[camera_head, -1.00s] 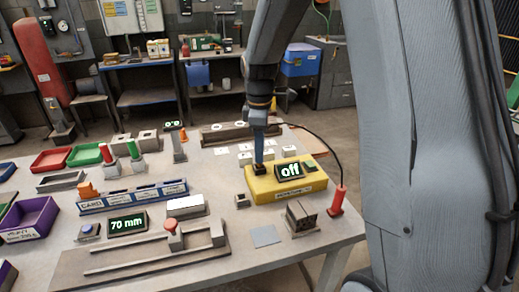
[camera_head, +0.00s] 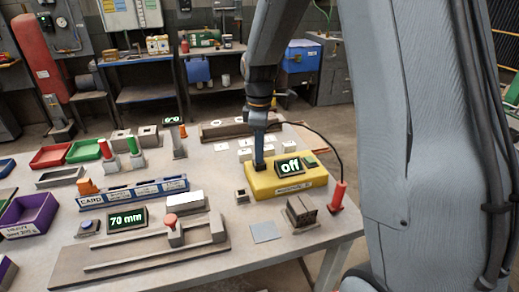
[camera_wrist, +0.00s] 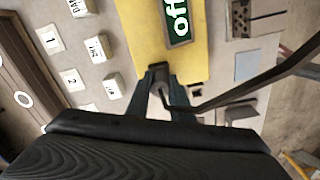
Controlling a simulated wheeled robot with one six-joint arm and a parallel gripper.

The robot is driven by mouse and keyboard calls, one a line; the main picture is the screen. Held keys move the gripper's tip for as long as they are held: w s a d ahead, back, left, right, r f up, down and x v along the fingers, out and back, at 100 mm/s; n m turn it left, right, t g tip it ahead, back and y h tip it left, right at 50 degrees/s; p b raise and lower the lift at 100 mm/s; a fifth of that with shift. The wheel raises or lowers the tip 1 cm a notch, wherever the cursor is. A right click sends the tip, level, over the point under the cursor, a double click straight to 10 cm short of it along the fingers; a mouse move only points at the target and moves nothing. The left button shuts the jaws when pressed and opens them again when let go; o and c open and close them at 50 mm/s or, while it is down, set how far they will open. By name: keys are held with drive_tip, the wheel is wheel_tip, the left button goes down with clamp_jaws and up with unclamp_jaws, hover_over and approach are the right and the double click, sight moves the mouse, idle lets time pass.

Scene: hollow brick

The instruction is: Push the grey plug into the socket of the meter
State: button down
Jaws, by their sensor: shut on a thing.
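The yellow meter (camera_head: 290,187) lies on the table, its display (camera_head: 289,167) reading "off". My gripper (camera_head: 259,156) points down over the meter's left end, by a dark block (camera_head: 260,166) where the socket appears to be. In the wrist view my gripper (camera_wrist: 160,84) is shut on the small grey plug (camera_wrist: 160,72), at the edge of the yellow meter (camera_wrist: 150,40). A dark cable (camera_wrist: 250,84) runs from the plug. The fingers hide the socket opening, so I cannot tell how deep the plug sits.
The cable arcs to a red post (camera_head: 338,196) right of the meter. A dark slotted block (camera_head: 301,212) and a small grey block with a hole (camera_head: 242,196) stand in front. White labelled blocks (camera_head: 244,153) stand behind. A slider track (camera_head: 150,245) lies front left.

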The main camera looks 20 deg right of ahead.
drive_tip(key=shift+f, duration=0.15)
drive_tip(key=c, duration=1.5)
unclamp_jaws()
drive_tip(key=shift+r+b, duration=0.8)
drive_tip(key=shift+r, duration=3.15)
